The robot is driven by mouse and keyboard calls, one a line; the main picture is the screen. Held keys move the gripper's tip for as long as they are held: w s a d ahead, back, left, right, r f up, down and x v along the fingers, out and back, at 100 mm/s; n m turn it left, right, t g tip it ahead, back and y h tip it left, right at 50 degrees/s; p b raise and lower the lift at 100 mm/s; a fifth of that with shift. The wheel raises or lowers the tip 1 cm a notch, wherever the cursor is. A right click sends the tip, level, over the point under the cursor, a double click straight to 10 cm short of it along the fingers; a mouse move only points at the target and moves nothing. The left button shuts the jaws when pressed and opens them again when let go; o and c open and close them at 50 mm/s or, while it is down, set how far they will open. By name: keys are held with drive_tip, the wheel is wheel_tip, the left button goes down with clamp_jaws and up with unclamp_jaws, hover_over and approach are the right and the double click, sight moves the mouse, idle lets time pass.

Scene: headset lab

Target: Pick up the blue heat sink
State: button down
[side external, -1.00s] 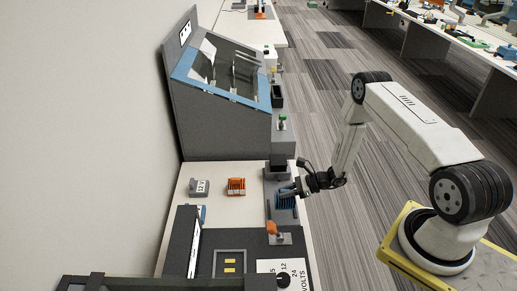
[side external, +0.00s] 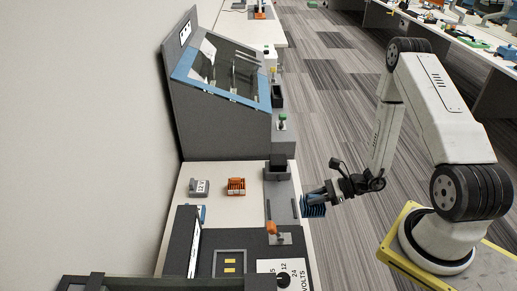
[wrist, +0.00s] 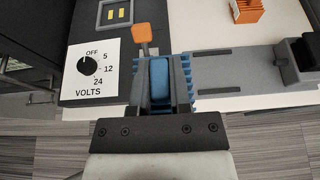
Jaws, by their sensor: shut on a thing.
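The blue heat sink (side external: 313,206) is a finned block held at the tip of my gripper (side external: 322,201). In the side view it hangs just right of the bench's edge, over the floor. In the wrist view the heat sink (wrist: 181,88) shows its fins around my gripper (wrist: 160,85), whose jaws are shut on it and cover part of it.
An orange finned block (side external: 236,187) and a grey 12 V block (side external: 199,187) sit on the white bench. A grey fixture strip (side external: 281,199) with an orange-handled lever (side external: 273,229) runs along the bench edge. A voltage dial panel (wrist: 92,68) and a large blue-framed machine (side external: 222,80) stand nearby.

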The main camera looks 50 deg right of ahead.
drive_tip(key=shift+s+a+r, duration=0.1)
drive_tip(key=shift+s+r, duration=0.05)
drive_tip(key=shift+s, duration=0.25)
drive_tip(key=shift+w, duration=0.1)
idle(0.3)
